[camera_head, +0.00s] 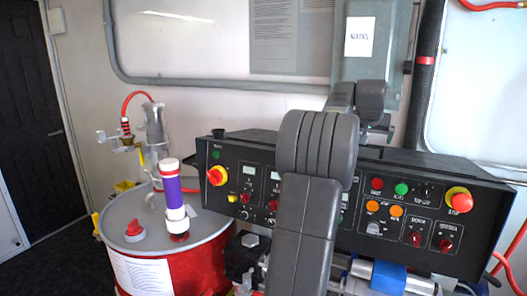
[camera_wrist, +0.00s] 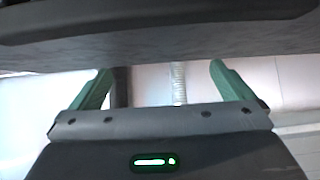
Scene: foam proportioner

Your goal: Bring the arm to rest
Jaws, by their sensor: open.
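My arm stands in front of the black control panel (camera_head: 260,185) in the head view and hides its middle. In the wrist view my gripper (camera_wrist: 160,80) shows two green fingers spread wide apart, with nothing between them. A dark surface crosses the top of that view; I cannot tell what it is. My gripper's fingers cannot be made out in the head view.
A grey-green cabinet (camera_head: 397,75) is on the wall behind my arm. A dark door (camera_head: 30,120) is at far left.

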